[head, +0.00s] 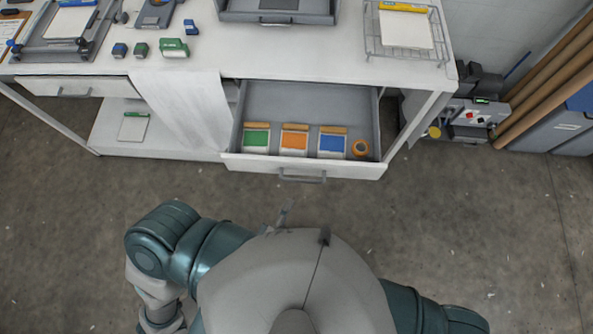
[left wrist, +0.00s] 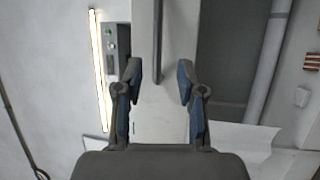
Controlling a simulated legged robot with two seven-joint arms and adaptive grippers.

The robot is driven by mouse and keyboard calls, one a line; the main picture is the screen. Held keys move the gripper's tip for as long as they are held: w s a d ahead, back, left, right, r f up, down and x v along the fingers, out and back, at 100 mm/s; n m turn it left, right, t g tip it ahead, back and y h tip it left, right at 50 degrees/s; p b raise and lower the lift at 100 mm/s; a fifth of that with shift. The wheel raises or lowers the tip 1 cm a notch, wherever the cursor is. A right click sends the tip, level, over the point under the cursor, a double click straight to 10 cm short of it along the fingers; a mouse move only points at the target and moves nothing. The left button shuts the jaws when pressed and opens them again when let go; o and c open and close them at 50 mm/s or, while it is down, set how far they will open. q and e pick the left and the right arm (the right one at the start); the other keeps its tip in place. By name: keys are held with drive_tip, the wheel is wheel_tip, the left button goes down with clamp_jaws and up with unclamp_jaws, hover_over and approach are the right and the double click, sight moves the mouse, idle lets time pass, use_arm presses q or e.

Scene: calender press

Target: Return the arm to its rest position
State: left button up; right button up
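My left gripper (left wrist: 159,80) shows in the left wrist view with its two fingers spread apart and nothing between them. It faces a pale upright panel with a dark vertical bar, clear of contact as far as I can see. In the head view my left arm is bent beside my torso at the lower left, its forearm pointing down out of the picture. I cannot make out the left gripper clearly there. My right arm shows only as an upper part at the lower right; its gripper is out of view.
The white workbench (head: 405,70) stands ahead. Its drawer (head: 303,169) is pulled open, holding green, orange and blue packs and an orange roll (head: 362,148). A cloth (head: 185,105) hangs over the front edge. Brown poles (head: 545,85) lean at right. Floor between me and the bench is clear.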

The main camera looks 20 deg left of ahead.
use_arm(q)
drive_tip(key=v, duration=0.2)
drive_tip(key=shift+s+a+f, duration=0.1)
drive_tip(key=shift+s+a, duration=0.2)
drive_tip(key=shift+a, duration=0.1)
drive_tip(key=shift+d, duration=0.25)
